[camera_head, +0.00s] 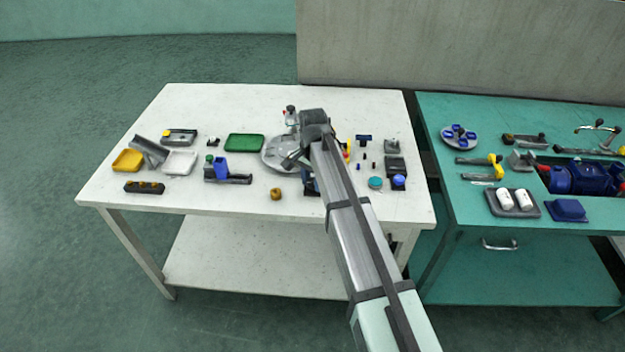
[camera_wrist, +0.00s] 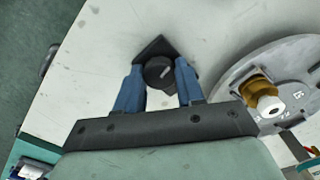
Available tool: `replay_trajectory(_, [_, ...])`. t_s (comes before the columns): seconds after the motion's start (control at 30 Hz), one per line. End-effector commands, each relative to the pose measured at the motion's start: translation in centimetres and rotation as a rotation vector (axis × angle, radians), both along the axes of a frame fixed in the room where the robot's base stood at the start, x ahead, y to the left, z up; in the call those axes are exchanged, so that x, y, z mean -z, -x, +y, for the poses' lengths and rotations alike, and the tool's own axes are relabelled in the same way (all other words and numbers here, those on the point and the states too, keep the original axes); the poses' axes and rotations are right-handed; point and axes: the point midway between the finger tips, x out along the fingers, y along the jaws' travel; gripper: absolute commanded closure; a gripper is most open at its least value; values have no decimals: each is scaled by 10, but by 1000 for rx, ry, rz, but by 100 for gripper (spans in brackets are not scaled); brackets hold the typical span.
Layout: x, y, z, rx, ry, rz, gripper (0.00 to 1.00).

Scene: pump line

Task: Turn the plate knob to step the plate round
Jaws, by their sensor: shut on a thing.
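The plate knob (camera_wrist: 158,72) is a round black knob with a pale mark, on a dark angular base on the white table. My gripper (camera_wrist: 159,66) has its two blue fingers shut on the knob, one on each side. In the head view my arm hides the knob, and only a little blue of my gripper (camera_head: 310,182) shows beside the arm. The plate (camera_head: 272,157) is a grey disc just behind it, partly covered by my arm. In the wrist view the plate (camera_wrist: 288,75) is at the right, with a brass part with a white top (camera_wrist: 263,100) on it.
Several small parts and a teal disc (camera_head: 375,183) lie to the right. A green bench (camera_head: 445,195) stands beyond the right edge.

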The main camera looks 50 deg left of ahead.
Motion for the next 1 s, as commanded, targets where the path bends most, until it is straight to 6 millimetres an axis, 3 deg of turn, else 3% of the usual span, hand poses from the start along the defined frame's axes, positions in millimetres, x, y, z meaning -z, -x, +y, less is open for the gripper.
replay_trajectory(1.0, [0,0,0,-958,0,0,93])
